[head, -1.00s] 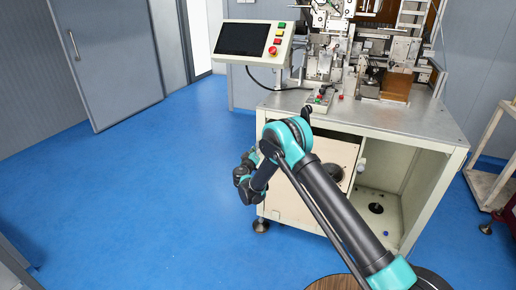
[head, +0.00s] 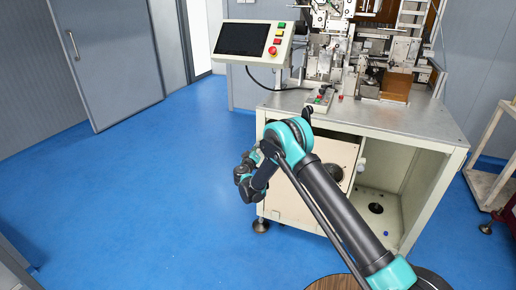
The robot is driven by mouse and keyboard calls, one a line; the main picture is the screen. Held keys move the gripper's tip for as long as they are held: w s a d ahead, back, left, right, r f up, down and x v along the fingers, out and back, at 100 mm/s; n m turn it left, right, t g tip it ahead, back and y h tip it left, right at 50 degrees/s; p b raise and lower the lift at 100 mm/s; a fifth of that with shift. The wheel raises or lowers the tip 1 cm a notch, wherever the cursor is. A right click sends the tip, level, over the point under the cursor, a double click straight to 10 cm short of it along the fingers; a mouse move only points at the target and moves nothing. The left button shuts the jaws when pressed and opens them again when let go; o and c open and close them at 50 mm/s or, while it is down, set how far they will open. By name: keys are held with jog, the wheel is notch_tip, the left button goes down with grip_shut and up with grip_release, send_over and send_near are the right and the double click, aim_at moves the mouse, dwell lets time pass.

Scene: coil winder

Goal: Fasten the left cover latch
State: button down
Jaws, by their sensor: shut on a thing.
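The cream front cover (head: 342,151) stands upright on the left part of the machine cabinet, partly hidden by my arm. A small pale knob-like part (head: 362,163), possibly a latch, sits at its right edge. The left cover latch cannot be made out; my arm covers the upper left of the cover. My wrist links hang left of the cabinet and turn back toward the cover's left side. My gripper's fingers are hidden behind my arm, so their hold cannot be seen.
The winder's steel table top (head: 410,125) overhangs the cover. A control panel with screen (head: 252,39) and a small button box (head: 321,98) are above. The cabinet's right bay (head: 385,185) is open. Blue floor (head: 150,190) is free on the left.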

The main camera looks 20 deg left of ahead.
jog(key=shift+n, duration=0.3)
jog(key=shift+r+n+g+h, duration=0.1)
jog(key=shift+n+g+h, duration=0.25)
jog(key=shift+n, duration=2.95)
jog(key=c, duration=1.2)
grip_release()
jog(key=shift+s, duration=0.1)
jog(key=s, duration=1.2)
jog(key=shift+r, duration=0.4)
